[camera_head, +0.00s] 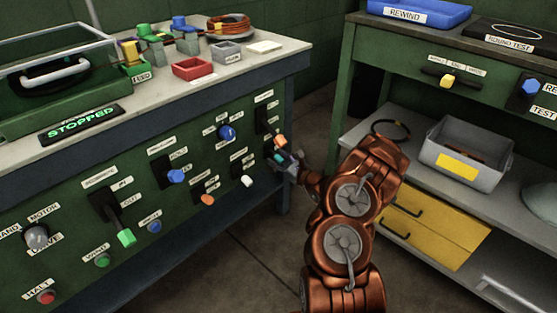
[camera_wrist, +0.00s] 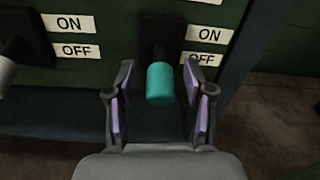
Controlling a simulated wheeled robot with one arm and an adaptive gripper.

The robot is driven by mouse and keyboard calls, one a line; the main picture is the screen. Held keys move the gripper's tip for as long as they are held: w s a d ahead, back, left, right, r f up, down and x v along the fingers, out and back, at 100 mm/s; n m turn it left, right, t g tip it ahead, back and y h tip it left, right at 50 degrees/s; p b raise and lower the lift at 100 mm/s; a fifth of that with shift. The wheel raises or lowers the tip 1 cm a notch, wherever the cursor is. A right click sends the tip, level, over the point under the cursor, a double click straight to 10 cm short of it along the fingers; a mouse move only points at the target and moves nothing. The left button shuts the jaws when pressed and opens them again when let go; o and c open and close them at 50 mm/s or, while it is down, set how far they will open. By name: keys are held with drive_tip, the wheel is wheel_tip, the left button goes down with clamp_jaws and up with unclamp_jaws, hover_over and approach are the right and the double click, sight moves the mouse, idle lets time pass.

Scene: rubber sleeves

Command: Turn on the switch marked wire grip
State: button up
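A switch with a teal handle (camera_wrist: 160,84) on a dark plate shows in the wrist view, with an ON label (camera_wrist: 209,34) and an OFF label (camera_wrist: 198,59) at its right. The handle hangs toward the OFF side. I cannot read a "wire grip" label in either view. My gripper (camera_wrist: 160,100) is open, its purple-padded fingers on either side of the handle with gaps. In the head view my gripper (camera_head: 284,160) is at the right end of the green panel (camera_head: 140,255), and hides much of the switch there.
Another switch with a pale handle (camera_wrist: 6,72) stands to the left in the wrist view. In the head view the panel also carries a blue-handled switch (camera_head: 176,176), a green-handled switch (camera_head: 126,237) and a white knob (camera_head: 247,181). A shelf with a grey bin (camera_head: 464,150) stands right.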

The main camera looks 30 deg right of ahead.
clamp_jaws()
drive_tip(key=shift+r+g+p, duration=0.2)
drive_tip(key=shift+g+p, duration=0.1)
drive_tip(key=shift+p, duration=0.15)
drive_tip(key=shift+s+r+g+p, duration=0.1)
drive_tip(key=shift+r+g+p, duration=0.25)
drive_tip(key=shift+g+p, duration=0.25)
drive_tip(key=r+g+p, duration=0.1)
drive_tip(key=g+p, duration=0.1)
drive_tip(key=p, duration=0.1)
drive_tip(key=shift+r+h, duration=0.1)
drive_tip(key=shift+h, duration=0.3)
drive_tip(key=shift+r+g+p, duration=0.15)
drive_tip(key=shift+g+p, duration=0.65)
drive_tip(key=shift+p, duration=0.05)
drive_tip(key=shift+g+p, duration=0.6)
drive_tip(key=shift+p, duration=0.25)
